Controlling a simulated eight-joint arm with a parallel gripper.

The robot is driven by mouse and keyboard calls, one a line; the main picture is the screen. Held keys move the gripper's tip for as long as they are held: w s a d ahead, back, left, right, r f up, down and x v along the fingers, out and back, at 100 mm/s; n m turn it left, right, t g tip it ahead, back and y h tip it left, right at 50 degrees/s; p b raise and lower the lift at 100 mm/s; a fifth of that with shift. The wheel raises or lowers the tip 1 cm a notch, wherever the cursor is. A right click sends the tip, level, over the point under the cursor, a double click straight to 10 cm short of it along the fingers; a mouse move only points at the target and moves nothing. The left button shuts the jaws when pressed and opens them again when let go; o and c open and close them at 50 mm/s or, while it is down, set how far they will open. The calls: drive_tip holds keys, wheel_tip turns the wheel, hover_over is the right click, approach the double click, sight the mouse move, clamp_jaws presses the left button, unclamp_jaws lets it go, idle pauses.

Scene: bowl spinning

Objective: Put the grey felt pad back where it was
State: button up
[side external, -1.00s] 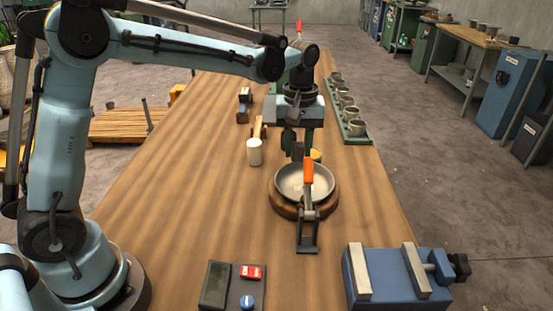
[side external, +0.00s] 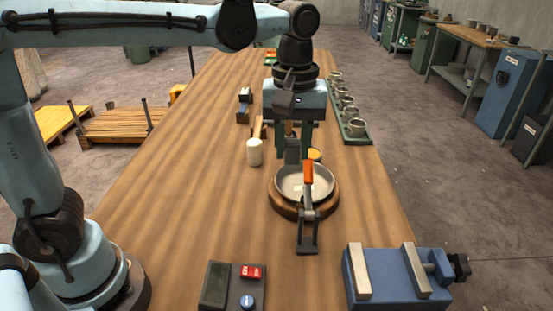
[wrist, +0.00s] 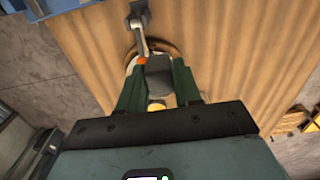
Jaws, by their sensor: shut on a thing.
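My gripper (side external: 293,152) is shut on the grey felt pad (side external: 292,151), a dark grey block pinched between its two green fingers. The pad hangs near the far rim of the metal bowl (side external: 318,183). I cannot tell whether it touches the bowl. In the wrist view the pad (wrist: 160,76) sits between the fingers and hides much of the bowl. The bowl rests in a round wooden holder (side external: 283,208). A toggle clamp (side external: 307,238) with an orange handle stands at its near side, the handle upright in front of the bowl.
A mallet with a pale head (side external: 254,152) lies left of the bowl. A yellow round item (side external: 315,154) is just behind it. A rack of cups (side external: 357,137) stands at the back right. A blue vise (side external: 395,280) and a control box (side external: 232,285) are in front. The table's left is clear.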

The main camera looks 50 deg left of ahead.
drive_tip(key=s+d+f, duration=0.2)
drive_tip(key=s, duration=0.6)
drive_tip(key=s+d+f, duration=0.1)
drive_tip(key=s+d, duration=0.1)
drive_tip(key=s, duration=0.7)
hover_over(242, 239)
wheel_tip(242, 239, down, 11)
drive_tip(key=shift+f, duration=2.2)
drive_tip(key=shift+f, duration=0.15)
drive_tip(key=o, duration=0.9)
drive_tip(key=shift+o, duration=0.2)
drive_tip(key=shift+r, duration=0.2)
